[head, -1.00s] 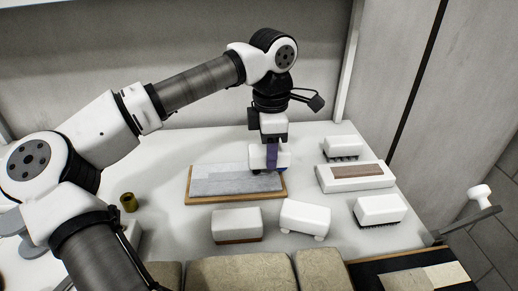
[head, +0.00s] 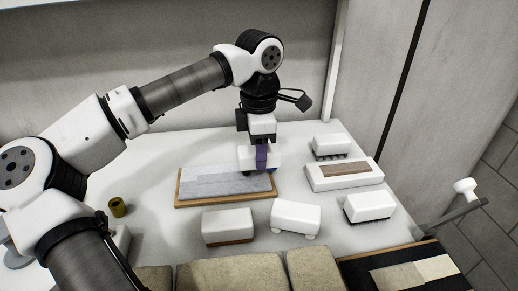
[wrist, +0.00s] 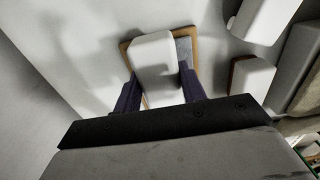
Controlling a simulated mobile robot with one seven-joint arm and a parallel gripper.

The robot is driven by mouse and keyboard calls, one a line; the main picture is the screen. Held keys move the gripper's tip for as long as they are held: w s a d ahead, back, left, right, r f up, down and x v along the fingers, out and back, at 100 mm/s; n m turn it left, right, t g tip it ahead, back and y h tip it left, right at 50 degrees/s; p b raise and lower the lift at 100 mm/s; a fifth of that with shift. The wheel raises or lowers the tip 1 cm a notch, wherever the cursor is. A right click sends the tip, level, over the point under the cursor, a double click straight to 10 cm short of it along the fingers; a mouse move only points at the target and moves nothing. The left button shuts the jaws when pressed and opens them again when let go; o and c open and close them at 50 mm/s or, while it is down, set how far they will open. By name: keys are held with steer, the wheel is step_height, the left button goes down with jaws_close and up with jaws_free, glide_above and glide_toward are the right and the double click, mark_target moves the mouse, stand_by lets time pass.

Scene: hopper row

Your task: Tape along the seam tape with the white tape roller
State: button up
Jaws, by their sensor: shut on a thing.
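My gripper (head: 261,158) has purple fingers and is shut on a white block-shaped tool (head: 244,155), which I take to be the white tape roller. In the wrist view the white tool (wrist: 154,58) sits between both fingers. A bit of blue shows at its lower right edge in the head view; its underside is hidden. It is over the back right end of a wood-framed board (head: 178,200) with a grey surface. A slightly darker grey strip (head: 225,185) on the board may be the seam tape. I cannot tell whether the tool touches it.
White blocks stand nearby: a brown-bottomed one (head: 228,224), one on white feet (head: 296,215), and dark-bristled ones (head: 370,205), (head: 331,144). A white slab (head: 345,180) with a brown strip lies right. An olive cylinder (head: 117,208) stands left. Beige pads (head: 235,273) line the front.

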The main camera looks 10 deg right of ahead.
steer(key=shift+f+b, duration=0.55)
steer(key=shift+f, duration=0.25)
stand_by(0.4)
steer(key=shift+a, duration=2.3)
steer(key=shift+a, duration=2.25)
steer(key=shift+a, duration=2.25)
steer(key=shift+a, duration=0.1)
